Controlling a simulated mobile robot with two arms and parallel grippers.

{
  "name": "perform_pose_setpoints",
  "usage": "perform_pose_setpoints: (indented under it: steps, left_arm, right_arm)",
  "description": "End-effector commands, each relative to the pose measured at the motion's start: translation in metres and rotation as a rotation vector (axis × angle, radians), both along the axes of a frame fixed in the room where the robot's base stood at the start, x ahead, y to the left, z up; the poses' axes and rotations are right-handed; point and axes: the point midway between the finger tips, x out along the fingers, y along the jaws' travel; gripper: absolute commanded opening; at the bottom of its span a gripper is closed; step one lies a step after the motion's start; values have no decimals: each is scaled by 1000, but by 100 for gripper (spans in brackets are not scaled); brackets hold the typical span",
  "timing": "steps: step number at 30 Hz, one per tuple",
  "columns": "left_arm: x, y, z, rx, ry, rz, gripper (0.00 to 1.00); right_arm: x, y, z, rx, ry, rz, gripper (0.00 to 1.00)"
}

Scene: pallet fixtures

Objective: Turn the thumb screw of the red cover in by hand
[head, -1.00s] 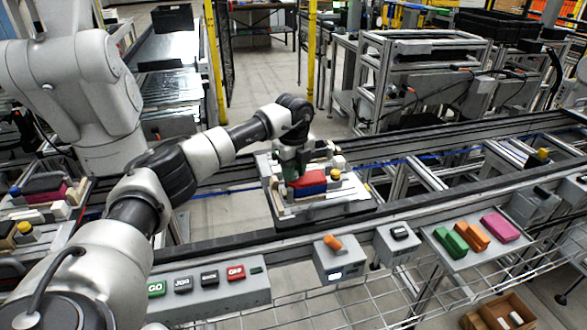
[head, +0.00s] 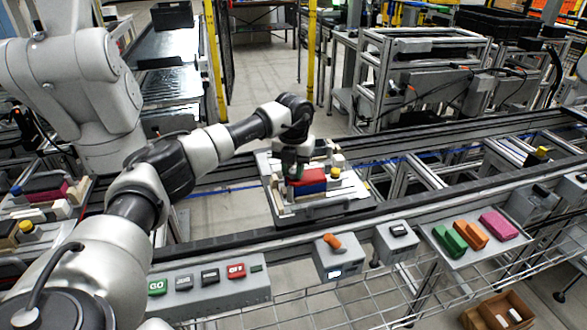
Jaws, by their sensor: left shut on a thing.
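The red cover (head: 309,175) lies on a blue block (head: 308,188) in the fixture on the pallet (head: 322,210), in the middle of the head view. My left gripper (head: 290,173) points down at the left end of the red cover. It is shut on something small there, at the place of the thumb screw. The fingers and wrist hide the screw, so its height and turn cannot be seen. My right gripper is not in view.
The conveyor rails run on both sides of the pallet. A button box (head: 210,284) and a box with an orange lever (head: 334,258) stand in front. A tray (head: 462,262) with green, orange and pink covers is at right. A yellow knob (head: 335,172) stands on the fixture.

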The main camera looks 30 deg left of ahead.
Motion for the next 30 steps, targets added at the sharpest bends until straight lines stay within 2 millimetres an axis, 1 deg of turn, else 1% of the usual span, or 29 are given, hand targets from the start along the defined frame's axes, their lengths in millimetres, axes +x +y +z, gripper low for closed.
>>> perform_pose_setpoints:
  steps: [30]
  left_arm:
    - [0,0,-1,1,-1,-964,2]
  right_arm:
    - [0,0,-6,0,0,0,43]
